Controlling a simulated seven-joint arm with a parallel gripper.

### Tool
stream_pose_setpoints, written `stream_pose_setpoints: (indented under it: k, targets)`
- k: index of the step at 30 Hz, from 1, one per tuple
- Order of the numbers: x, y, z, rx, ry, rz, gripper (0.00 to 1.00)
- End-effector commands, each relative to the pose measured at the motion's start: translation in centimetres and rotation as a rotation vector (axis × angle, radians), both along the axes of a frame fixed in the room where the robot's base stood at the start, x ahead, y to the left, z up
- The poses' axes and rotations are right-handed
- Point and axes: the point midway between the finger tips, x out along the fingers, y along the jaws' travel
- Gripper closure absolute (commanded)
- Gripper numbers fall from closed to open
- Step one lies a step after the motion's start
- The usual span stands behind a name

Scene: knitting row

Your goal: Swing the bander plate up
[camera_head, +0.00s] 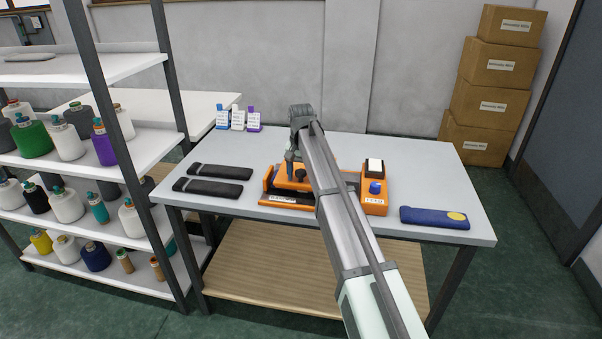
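The orange bander (376,204) sits in the middle of the grey table, with a blue knob and a white paper piece on its right end. A dark plate-like part (292,190) shows at its left front, above an orange front strip. I cannot tell for sure whether this is the bander plate or how far it is tilted. My gripper (290,171) points down over the left part of the bander, close beside a black knob. Its fingers are small here, so touching and finger opening are unclear. My arm crosses in front and hides the bander's middle.
Two black folded items (208,188) lie left of the bander. A blue folded item with a yellow patch (432,218) lies at right. Small labelled packs (238,119) stand at the back left. A yarn shelf (120,171) is at left; cardboard boxes (490,103) stand behind right.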

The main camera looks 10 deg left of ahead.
Motion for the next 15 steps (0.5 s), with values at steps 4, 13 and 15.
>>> stream_pose_setpoints:
  k: [4,13,15]
  targets:
    - [0.00,0.01,-0.08,0.000,0.001,0.000,0.54]
    - [-0.01,0.00,-0.10,0.000,0.001,0.000,0.82]
    - [0.03,0.01,-0.06,0.000,0.003,0.000,0.82]
